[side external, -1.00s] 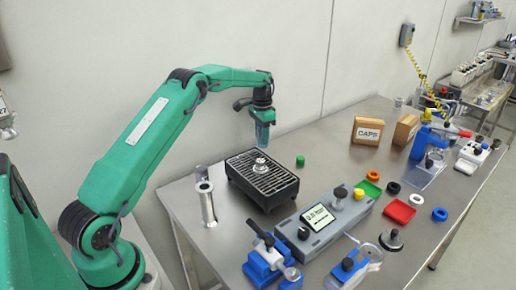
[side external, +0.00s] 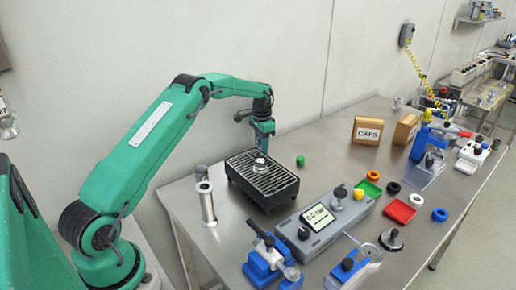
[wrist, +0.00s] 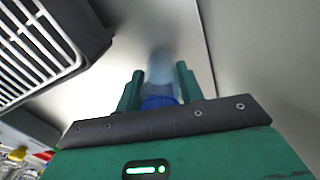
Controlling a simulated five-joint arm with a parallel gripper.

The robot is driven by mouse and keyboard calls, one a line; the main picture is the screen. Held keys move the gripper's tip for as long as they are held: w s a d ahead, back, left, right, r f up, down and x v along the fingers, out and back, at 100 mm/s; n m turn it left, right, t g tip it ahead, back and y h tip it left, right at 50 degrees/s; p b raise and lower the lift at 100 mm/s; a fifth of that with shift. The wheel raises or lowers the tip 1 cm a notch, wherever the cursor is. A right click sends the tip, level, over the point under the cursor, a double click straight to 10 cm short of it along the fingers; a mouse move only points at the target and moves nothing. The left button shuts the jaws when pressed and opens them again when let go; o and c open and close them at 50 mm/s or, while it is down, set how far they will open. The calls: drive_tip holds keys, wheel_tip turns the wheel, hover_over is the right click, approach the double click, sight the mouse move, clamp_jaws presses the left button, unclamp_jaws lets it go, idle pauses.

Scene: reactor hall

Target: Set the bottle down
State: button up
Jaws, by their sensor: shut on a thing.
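My gripper (side external: 262,132) is low over the table, just behind the black tray with a wire rack (side external: 247,190). In the wrist view my gripper (wrist: 160,88) is shut on a translucent bottle (wrist: 161,68) with a blue part (wrist: 158,102) between the fingers. The bottle's far end is blurred, and I cannot tell whether it touches the table. In the side view the bottle is mostly hidden by the gripper and rack. The rack also shows at the left of the wrist view (wrist: 38,50).
A green cap (side external: 300,161) stands right of the rack. A metal cylinder (side external: 207,205) stands left of it. A grey device with a display (side external: 322,222) and blue clamps (side external: 268,262) are in front. A CAPS box (side external: 367,130) stands behind right. Bare metal table lies between.

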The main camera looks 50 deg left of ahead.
drive_tip(key=shift+f, duration=0.15)
drive_tip(key=o, duration=1)
wheel_tip(320, 180, up, 12)
drive_tip(key=shift+r, duration=0.2)
idle(0.5)
